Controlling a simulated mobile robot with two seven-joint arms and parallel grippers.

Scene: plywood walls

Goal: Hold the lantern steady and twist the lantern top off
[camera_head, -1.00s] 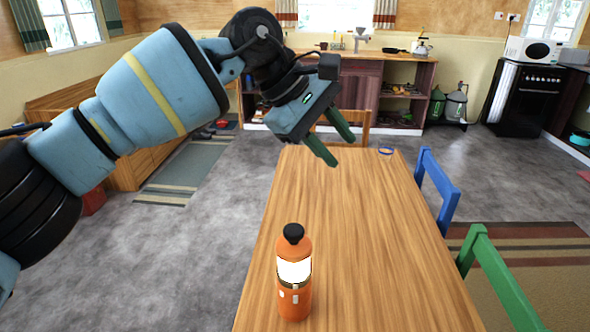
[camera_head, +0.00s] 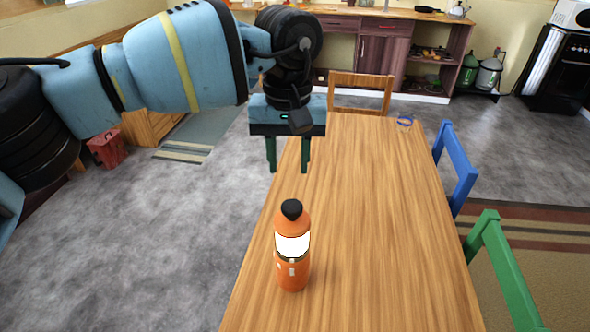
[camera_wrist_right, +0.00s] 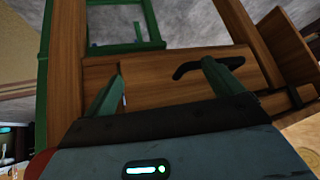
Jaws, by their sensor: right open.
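An orange lantern (camera_head: 292,276) with a bright white band and a black-knobbed top (camera_head: 291,211) stands upright near the front left of the wooden table (camera_head: 375,240). The top sits on the body. My left gripper (camera_head: 288,168) hangs above the table's left edge, beyond and above the lantern, fingers pointing down. Its two green fingers are apart with nothing between them. My right gripper (camera_wrist_right: 163,85) shows only in the right wrist view, with its fingers spread apart and empty. The lantern does not show in that view.
A blue chair (camera_head: 456,165) and a green chair (camera_head: 500,268) stand along the table's right side, and a wooden chair (camera_head: 360,92) at its far end. A small blue ring (camera_head: 405,121) lies at the far end. The table's middle is clear.

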